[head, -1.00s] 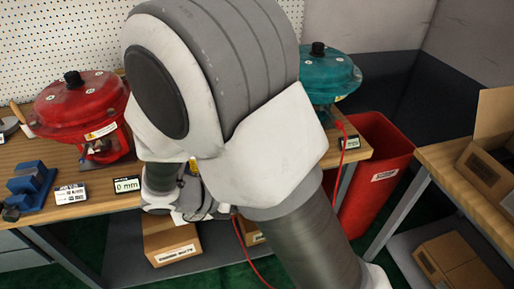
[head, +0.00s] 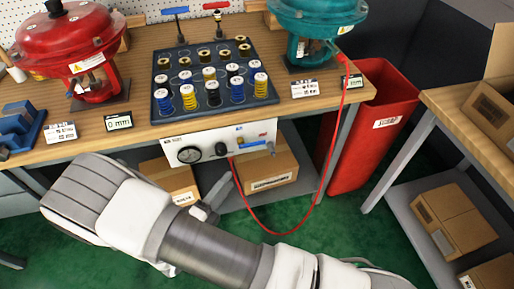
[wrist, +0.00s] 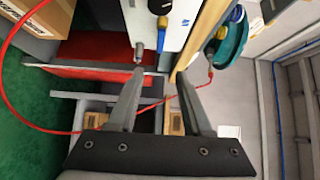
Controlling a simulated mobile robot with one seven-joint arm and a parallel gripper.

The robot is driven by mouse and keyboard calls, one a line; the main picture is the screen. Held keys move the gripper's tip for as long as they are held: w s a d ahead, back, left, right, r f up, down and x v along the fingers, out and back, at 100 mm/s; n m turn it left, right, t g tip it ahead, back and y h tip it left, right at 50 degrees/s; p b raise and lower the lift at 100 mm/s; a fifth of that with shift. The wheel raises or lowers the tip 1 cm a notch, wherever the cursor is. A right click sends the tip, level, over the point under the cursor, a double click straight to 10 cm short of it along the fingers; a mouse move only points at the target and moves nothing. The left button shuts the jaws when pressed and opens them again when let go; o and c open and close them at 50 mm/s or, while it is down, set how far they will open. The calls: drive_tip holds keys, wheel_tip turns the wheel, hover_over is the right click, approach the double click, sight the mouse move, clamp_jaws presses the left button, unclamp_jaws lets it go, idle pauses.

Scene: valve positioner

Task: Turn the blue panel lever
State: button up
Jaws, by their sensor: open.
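The blue panel lever (head: 256,143) lies nearly level on the right part of the white panel (head: 208,139), under the table's front edge. A black knob (head: 221,149) and a round dial (head: 189,155) are to its left. My gripper (head: 218,190) is below and left of the lever, apart from it in the head picture. In the wrist view my gripper (wrist: 160,75) is open and empty, its fingers pointing toward the white panel (wrist: 174,32).
A red hose (head: 262,229) loops below the panel. Cardboard boxes (head: 270,172) stand on the shelf beneath. A red bin (head: 372,130) is at the right. The table carries a spool tray (head: 160,116), a red actuator (head: 70,42) and a teal actuator (head: 312,22).

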sight(257, 145)
drive_tip(key=b+x, duration=0.2)
drive_tip(key=x, duration=1.3)
drive_tip(key=shift+w+d+b, duration=0.2)
drive_tip(key=shift+w+b, duration=0.1)
drive_tip(key=shift+w, duration=0.05)
clamp_jaws()
idle(0.6)
